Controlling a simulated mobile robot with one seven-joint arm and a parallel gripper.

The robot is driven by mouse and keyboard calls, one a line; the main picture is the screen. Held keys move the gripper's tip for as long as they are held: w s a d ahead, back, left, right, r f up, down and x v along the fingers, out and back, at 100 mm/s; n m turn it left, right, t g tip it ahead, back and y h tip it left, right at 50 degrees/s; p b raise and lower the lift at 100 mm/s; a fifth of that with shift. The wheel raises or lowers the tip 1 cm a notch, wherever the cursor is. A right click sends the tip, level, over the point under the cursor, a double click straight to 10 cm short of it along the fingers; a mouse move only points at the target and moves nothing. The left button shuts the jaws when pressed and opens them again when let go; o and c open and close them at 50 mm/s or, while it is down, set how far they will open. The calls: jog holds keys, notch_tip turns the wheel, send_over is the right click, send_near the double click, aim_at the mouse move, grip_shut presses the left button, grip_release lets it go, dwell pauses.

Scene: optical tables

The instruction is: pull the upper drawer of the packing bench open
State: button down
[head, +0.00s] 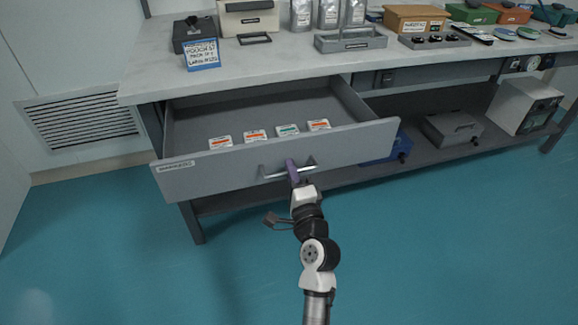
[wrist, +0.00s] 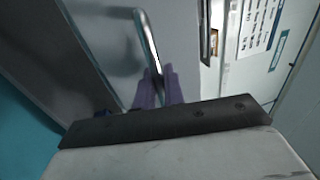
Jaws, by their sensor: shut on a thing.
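The upper drawer (head: 215,177) of the packing bench (head: 140,88) stands well out from under the worktop, with its inside in plain view. Several small white boxes with orange or green stripes lie in it behind the front panel. A silvery bar handle (head: 270,176) is fixed to the front panel and also shows in the wrist view (wrist: 147,38). My gripper (head: 292,166), with purple fingers, is shut on this handle near its middle. In the wrist view the purple fingers (wrist: 158,88) lie on both sides of the bar.
The worktop holds a blue-edged sign (head: 202,55), a grey tray (head: 350,40), silver pouches and several coloured boxes. On the lower shelf are a grey case (head: 452,129), a blue case partly hidden by the drawer, and a light box (head: 524,105). The teal floor in front is clear.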

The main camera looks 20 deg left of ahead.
jog(key=shift+s+d, duration=0.1)
jog(key=shift+s, duration=0.1)
jog(key=c, duration=1.6)
grip_release()
jog(key=shift+o, duration=0.2)
